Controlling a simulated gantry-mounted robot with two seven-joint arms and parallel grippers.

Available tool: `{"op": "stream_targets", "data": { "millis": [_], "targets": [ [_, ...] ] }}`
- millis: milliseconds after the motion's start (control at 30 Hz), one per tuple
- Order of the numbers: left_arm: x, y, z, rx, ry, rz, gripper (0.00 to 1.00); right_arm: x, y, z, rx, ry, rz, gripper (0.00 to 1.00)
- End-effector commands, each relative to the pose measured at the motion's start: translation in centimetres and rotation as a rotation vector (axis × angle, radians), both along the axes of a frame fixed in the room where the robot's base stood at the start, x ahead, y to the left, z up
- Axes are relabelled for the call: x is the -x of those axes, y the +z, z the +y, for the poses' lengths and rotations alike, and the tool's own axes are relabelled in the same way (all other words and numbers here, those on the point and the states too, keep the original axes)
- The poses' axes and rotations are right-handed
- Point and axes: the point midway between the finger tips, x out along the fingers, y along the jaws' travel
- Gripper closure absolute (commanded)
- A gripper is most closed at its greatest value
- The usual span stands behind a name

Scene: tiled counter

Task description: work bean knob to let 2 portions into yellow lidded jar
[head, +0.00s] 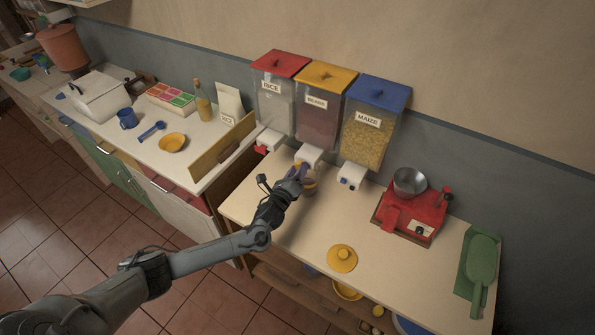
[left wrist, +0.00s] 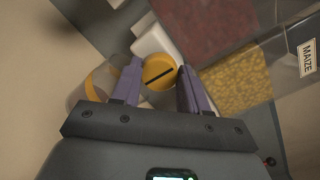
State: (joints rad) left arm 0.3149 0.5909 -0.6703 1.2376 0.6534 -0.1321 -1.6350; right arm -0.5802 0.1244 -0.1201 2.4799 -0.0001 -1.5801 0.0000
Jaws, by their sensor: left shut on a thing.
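The beans dispenser (head: 319,118) has a yellow lid and a label reading BEANS. It stands between the rice and maize dispensers. Its round yellow knob (left wrist: 159,73), with a dark line across it, is on the white spout block (left wrist: 151,40). My left gripper (head: 299,173) is at this spout, its purple fingers on either side of the knob and shut on it. A clear jar with a yellow rim (left wrist: 96,84) stands beside the fingers in the left wrist view. In the head view the jar (head: 310,187) is partly hidden by the gripper. A yellow lid (head: 342,258) lies on the counter. My right gripper is out of view.
The rice (head: 276,95) and maize (head: 370,130) dispensers flank the beans one closely. A red scale with a metal bowl (head: 410,182) and a green scoop (head: 481,262) are to the right. The counter (head: 285,228) in front is mostly clear.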

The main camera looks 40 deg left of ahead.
Motion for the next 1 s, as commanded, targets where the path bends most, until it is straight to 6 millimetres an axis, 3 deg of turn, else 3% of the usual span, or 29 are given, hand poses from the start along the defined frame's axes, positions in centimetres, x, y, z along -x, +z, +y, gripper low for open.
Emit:
{"op": "stream_targets", "data": {
  "millis": [100, 133, 267, 667, 1000],
  "targets": [
    [0.0, 0.0, 0.0, 0.001, 0.0, 0.001, 0.87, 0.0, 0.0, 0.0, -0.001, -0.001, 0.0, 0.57],
    [0.0, 0.0, 0.0, 0.001, 0.0, 0.001, 0.52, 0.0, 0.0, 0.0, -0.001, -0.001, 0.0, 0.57],
    [0.0, 0.0, 0.0, 0.001, 0.0, 0.001, 0.32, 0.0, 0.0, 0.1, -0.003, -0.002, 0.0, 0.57],
    [0.5, -0.1, -0.1, 0.001, -0.001, 0.001, 0.31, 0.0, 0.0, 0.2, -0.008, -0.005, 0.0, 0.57],
    [5.3, -0.2, -1.3, 0.002, -0.003, 0.003, 0.31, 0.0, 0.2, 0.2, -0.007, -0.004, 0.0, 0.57]
  ]
}}
